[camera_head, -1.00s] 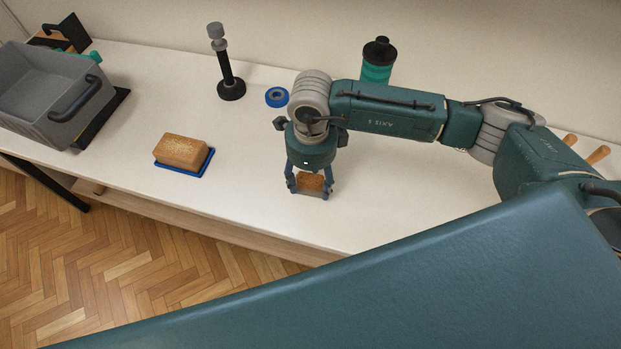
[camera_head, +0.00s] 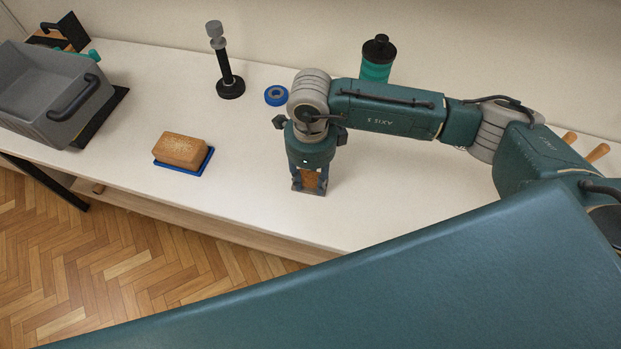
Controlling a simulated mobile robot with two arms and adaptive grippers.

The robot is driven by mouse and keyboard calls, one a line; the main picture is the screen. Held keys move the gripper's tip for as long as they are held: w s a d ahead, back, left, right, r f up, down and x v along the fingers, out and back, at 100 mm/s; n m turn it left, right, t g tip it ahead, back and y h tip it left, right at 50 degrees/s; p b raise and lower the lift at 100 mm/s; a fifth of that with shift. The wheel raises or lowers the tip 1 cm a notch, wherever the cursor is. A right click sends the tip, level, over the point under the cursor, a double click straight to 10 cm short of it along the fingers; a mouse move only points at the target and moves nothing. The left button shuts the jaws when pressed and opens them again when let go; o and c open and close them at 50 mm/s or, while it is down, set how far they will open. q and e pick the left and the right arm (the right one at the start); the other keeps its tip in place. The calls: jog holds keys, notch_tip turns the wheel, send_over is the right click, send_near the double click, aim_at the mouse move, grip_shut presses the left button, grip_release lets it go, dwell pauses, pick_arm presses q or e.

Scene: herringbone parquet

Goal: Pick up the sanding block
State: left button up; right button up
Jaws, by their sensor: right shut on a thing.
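The sanding block (camera_head: 310,181), a small cork-brown block with grey edges, is between the fingers of my right gripper (camera_head: 309,186) over the white bench. The fingers are closed on its two sides and partly hide it. I cannot tell whether its underside touches the bench. My left gripper is out of view.
A brown block (camera_head: 181,150) on a blue tray (camera_head: 197,169) lies to the left. A grey bin (camera_head: 50,90) stands at the far left, a black stand (camera_head: 228,75) and blue tape roll (camera_head: 276,95) behind. A teal bottle (camera_head: 377,60) stands behind my arm.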

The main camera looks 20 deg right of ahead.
aim_at(311, 178)
notch_tip(311, 178, up, 20)
jog(key=b, duration=0.3)
jog(key=shift+f, duration=0.1)
jog(key=o, duration=0.6)
jog(key=c, duration=0.4)
